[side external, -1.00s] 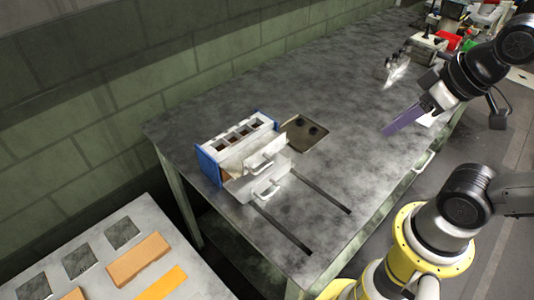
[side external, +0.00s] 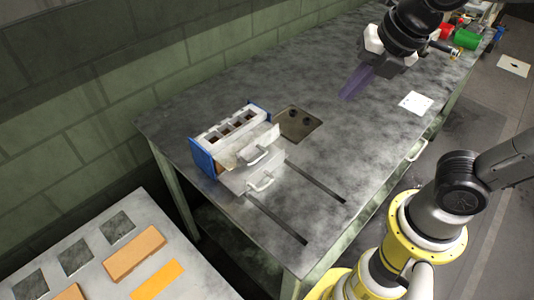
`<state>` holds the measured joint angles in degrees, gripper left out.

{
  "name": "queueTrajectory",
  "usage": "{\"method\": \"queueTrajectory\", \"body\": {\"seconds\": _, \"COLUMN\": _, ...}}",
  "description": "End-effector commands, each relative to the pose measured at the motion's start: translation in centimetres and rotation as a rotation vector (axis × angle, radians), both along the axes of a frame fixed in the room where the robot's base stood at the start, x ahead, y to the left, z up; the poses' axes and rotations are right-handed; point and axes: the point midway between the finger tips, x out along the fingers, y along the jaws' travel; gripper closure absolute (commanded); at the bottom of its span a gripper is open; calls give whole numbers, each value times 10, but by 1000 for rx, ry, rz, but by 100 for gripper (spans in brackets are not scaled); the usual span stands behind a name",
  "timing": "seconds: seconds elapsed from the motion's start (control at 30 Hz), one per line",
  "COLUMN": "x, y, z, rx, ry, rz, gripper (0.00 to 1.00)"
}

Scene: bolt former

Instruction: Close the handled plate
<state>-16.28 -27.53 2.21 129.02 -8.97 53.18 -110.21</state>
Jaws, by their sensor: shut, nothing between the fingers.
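The bolt former (side external: 205,142) is a white block with blue end plates and several square openings along its top, standing on the dark table. A light handled plate (side external: 262,143) leans outward at a slant from its front, with a curved handle. A second handled plate (side external: 250,180) lies lower in front of it, near the two dark rails. My gripper (side external: 346,97) has purple fingers, which look shut and empty. It hangs above the table to the upper right of the former, apart from both plates.
Two dark rails (side external: 314,182) run toward the table's front edge. A lower side table (side external: 110,262) holds orange blocks. Red and green items stand at the far right.

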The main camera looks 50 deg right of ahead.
Motion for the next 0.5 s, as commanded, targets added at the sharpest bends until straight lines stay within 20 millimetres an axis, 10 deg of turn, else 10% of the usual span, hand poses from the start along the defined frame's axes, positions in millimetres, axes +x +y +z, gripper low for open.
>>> {"method": "queueTrajectory", "body": {"seconds": 0.2, "x": 27, "y": 66, "z": -13, "rx": -240, "ry": 72, "rz": 616, "gripper": 100}}
{"method": "queueTrajectory", "body": {"seconds": 0.5, "x": 19, "y": 124, "z": -37, "rx": -298, "ry": 132, "rz": 834, "gripper": 100}}
